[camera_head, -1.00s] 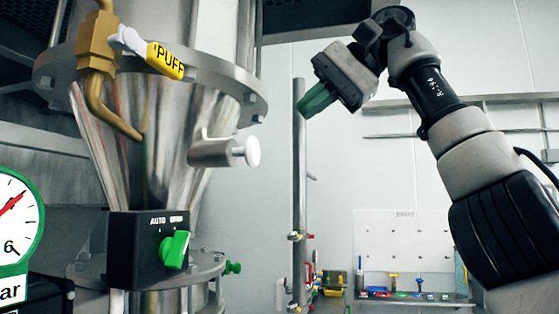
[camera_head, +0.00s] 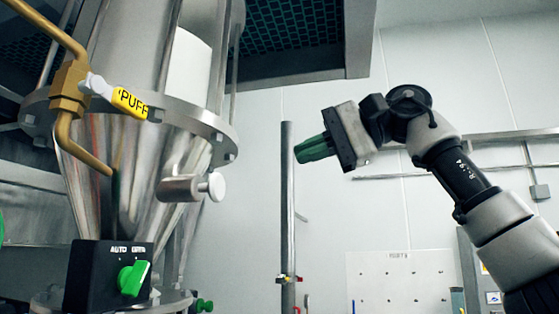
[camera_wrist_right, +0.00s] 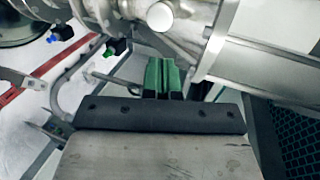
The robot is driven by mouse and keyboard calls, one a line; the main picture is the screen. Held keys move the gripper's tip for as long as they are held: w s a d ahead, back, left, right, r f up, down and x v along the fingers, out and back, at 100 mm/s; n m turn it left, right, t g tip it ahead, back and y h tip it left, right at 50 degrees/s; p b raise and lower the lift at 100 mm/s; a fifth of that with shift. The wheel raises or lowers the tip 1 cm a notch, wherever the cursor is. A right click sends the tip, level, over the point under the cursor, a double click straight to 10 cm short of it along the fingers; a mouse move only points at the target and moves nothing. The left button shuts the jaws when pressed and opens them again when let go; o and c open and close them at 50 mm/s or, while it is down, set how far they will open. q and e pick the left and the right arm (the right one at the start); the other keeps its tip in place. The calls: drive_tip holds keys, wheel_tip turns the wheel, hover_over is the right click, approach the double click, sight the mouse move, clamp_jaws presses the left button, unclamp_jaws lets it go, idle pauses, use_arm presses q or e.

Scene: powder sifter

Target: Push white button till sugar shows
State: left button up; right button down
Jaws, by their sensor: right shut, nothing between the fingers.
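The white button (camera_head: 217,187) is a round knob on the end of a short metal cylinder (camera_head: 180,189) on the side of the steel cone. In the wrist view the white button (camera_wrist_right: 160,16) shows at the top, beyond the fingertips. My right gripper (camera_head: 298,150) has green fingers and is shut and empty. It points left, to the right of the button and slightly above it, clearly apart from it. The green fingers (camera_wrist_right: 162,75) show together in the wrist view. My left gripper is not in view. No sugar shows.
A black box with a green switch (camera_head: 132,278) sits below the cone (camera_head: 110,190). A brass pipe with a yellow PUFF tag (camera_head: 130,102) is at the upper left. A vertical grey pole (camera_head: 287,220) stands behind. The space between gripper and button looks clear.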

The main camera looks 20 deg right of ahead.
drive_tip(key=p, duration=0.1)
approach(221, 178)
drive_tip(key=f+x, duration=0.1)
drive_tip(key=x, duration=0.3)
drive_tip(key=shift+w+a+r+p, duration=0.15)
drive_tip(key=shift+w+a+p, duration=0.5)
drive_tip(key=shift+a, duration=0.3)
drive_tip(key=shift+w+a, duration=0.2)
drive_tip(key=shift+a, duration=0.2)
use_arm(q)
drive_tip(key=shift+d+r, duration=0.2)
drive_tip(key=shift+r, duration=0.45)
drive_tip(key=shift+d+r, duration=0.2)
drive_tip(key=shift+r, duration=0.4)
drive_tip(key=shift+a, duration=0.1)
